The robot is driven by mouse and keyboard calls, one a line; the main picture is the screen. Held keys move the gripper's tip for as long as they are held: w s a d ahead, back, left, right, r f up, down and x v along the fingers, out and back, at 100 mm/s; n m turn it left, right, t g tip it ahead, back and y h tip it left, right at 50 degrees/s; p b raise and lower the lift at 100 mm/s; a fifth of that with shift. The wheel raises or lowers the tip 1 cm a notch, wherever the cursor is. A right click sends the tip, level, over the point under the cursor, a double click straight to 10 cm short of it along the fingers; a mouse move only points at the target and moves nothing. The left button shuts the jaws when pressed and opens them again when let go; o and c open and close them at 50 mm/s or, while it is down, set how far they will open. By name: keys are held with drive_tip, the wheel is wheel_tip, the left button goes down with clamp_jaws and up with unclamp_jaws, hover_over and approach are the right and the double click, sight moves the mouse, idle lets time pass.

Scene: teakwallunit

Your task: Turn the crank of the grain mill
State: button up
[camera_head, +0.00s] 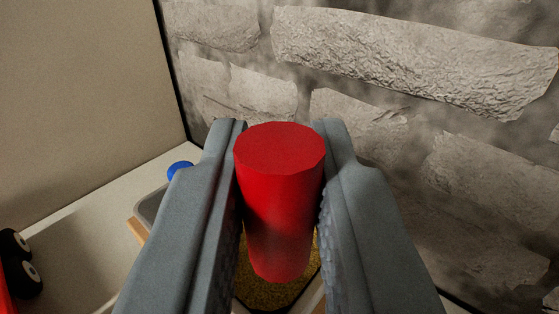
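A red tapered handle (281,200), which looks like the crank's grip, stands upright in the middle of the view. My gripper (279,165) has one grey finger on each side of it, and the handle fills the space between them. The fingers appear to be closed on it. Below the handle a yellow grainy mass (275,291) shows, seemingly grain in the mill. The rest of the mill and the crank arm are hidden behind the fingers and handle.
A rough stone wall (415,65) rises behind and to the right. A beige panel (75,85) stands at the left. A blue round thing (180,170) sits by a grey edge left of my gripper. Black-and-white round parts (22,262) lie at the lower left on a pale surface (95,240).

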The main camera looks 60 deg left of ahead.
clamp_jaws()
drive_tip(key=shift+w+d+n+g+y, duration=0.15)
drive_tip(key=shift+w+n+g+y, duration=0.2)
drive_tip(key=shift+n+g, duration=0.2)
drive_tip(key=shift+w+n+g+y, duration=0.2)
drive_tip(key=shift+n+g+y, duration=0.6)
drive_tip(key=shift+g, duration=0.75)
drive_tip(key=o, duration=0.6)
unclamp_jaws()
drive_tip(key=shift+d, duration=0.1)
drive_tip(key=v, duration=1.7)
drive_tip(key=shift+r, duration=0.2)
drive_tip(key=shift+s+d, duration=0.1)
